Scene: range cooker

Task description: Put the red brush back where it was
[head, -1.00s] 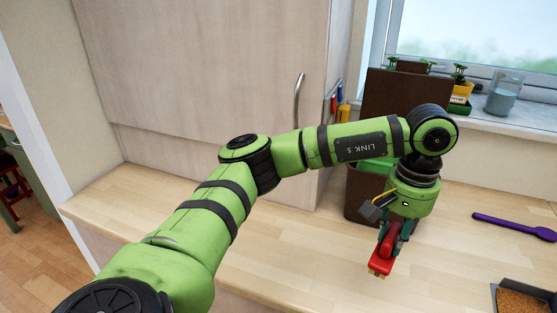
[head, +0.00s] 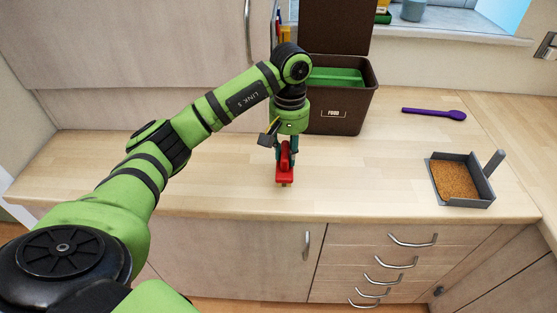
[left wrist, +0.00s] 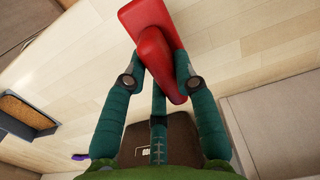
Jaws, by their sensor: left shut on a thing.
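The red brush (head: 284,174) is held by my left gripper (head: 286,152) over the wooden counter, near its front edge. In the left wrist view the red brush (left wrist: 150,45) lies between the teal fingers of my left gripper (left wrist: 157,75), which are closed on its handle. The brush head points away from the palm. I cannot tell whether it touches the counter. My right gripper is in neither view.
A brown food bin (head: 345,108) with its lid up stands behind the gripper. A purple spoon (head: 433,113) lies at the back right. A grey dustpan (head: 484,198) with brown crumbs sits on the right. The counter (head: 200,180) left of the brush is clear.

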